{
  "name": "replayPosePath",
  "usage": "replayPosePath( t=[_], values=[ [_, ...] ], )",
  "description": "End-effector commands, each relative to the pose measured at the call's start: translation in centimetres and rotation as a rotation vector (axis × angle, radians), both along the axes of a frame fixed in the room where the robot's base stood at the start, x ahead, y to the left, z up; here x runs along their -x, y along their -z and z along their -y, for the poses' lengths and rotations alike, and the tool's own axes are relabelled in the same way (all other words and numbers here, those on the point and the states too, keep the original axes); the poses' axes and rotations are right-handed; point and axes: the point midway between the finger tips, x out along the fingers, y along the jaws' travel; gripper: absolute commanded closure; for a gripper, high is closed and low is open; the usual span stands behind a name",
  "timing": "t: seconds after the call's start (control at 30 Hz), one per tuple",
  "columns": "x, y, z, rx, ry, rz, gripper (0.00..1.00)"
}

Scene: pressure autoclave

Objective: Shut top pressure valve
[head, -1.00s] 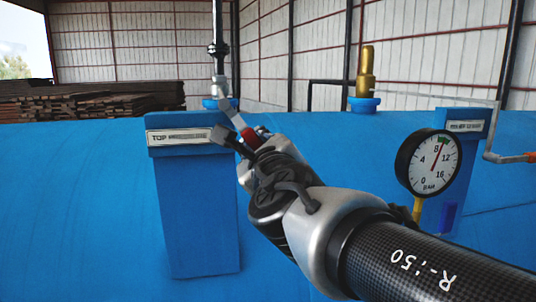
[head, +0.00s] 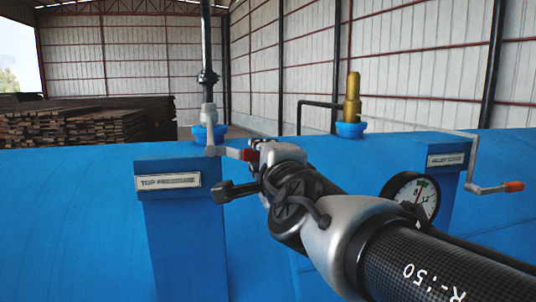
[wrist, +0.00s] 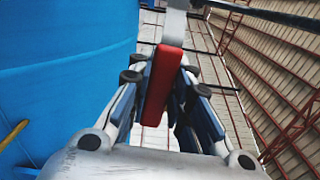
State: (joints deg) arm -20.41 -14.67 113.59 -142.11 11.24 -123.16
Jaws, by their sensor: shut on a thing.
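The top pressure valve (head: 208,118) sits on a vertical pipe above the blue tank, behind the "TOP PRESSURE" sign (head: 168,181). Its grey lever (head: 228,152) reaches right and ends in a red grip (head: 247,155), which lies roughly level in the head view. My gripper (head: 256,154) is shut on this red grip. In the wrist view the red grip (wrist: 163,85) stands between the two fingers of my gripper (wrist: 162,95), with the grey lever (wrist: 174,22) running on beyond it.
A blue tank (head: 75,215) fills the lower scene. A brass fitting (head: 352,98), a round gauge (head: 412,195) and another lever with an orange grip (head: 513,187) stand to the right. Stacked timber (head: 85,122) lies behind at left.

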Motion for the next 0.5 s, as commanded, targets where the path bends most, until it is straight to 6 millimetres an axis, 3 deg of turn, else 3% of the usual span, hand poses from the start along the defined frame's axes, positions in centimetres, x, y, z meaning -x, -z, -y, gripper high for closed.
replayPosePath(
  t=[0.5],
  values=[
    [0.03,-0.97,-0.01,0.09,0.0,0.026,1.0]
  ],
)
